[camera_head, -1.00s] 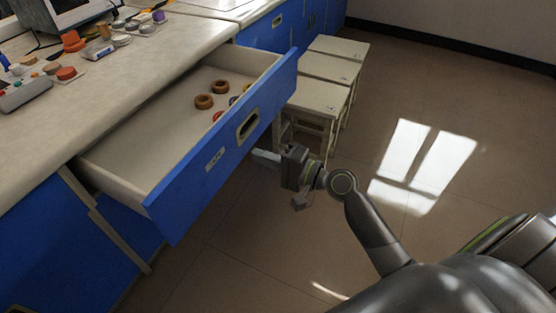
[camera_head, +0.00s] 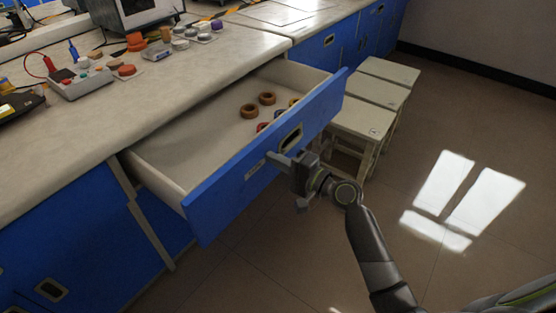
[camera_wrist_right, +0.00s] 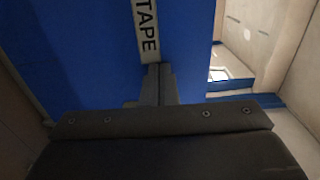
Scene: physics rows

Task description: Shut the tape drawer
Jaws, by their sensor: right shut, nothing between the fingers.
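The tape drawer (camera_head: 215,206) is pulled well out from under the counter, with a blue front and a pale inside. Several rolls of tape (camera_head: 267,98) lie in its far part. Its white label reads TAPE (camera_wrist_right: 147,30) in the right wrist view. My right gripper (camera_head: 272,157) is shut and empty. Its fingertips (camera_wrist_right: 157,72) are at the drawer front, just by the label and the recessed handle (camera_head: 291,137); I cannot tell for sure whether they touch. My left gripper is not in view.
Pale stools (camera_head: 362,118) stand close beyond the drawer's far end. The counter (camera_head: 200,75) above holds a grey box with cables (camera_head: 80,82) and small items. Open floor (camera_head: 290,255) lies in front of the drawer.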

